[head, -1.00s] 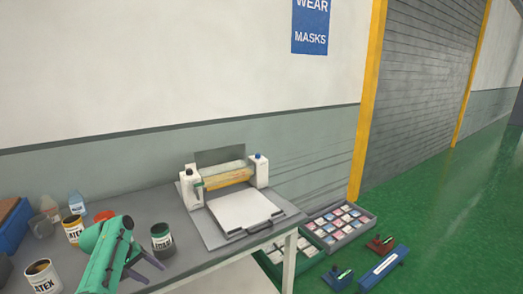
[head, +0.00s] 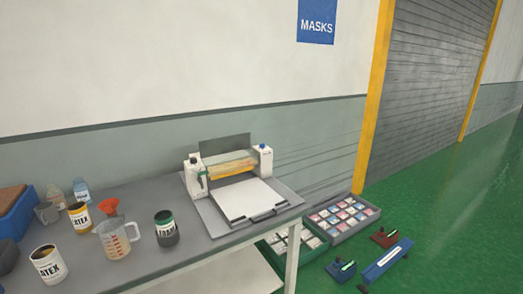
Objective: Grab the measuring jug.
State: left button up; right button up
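The measuring jug (head: 116,241) is clear, with red markings and a handle on its right side. It stands upright on the grey table (head: 182,262) at the lower left of the head view. An orange funnel (head: 109,208) shows just behind it; I cannot tell whether they touch. Neither of my grippers is in the head view.
Open latex cans (head: 48,266) and (head: 79,218) stand left of the jug, and a dark can (head: 165,231) stands to its right. A roller machine (head: 228,172) fills the table's right part. A blue bin (head: 17,215) is at the far left.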

aim_at(112, 234)
jog(key=u, duration=1.3)
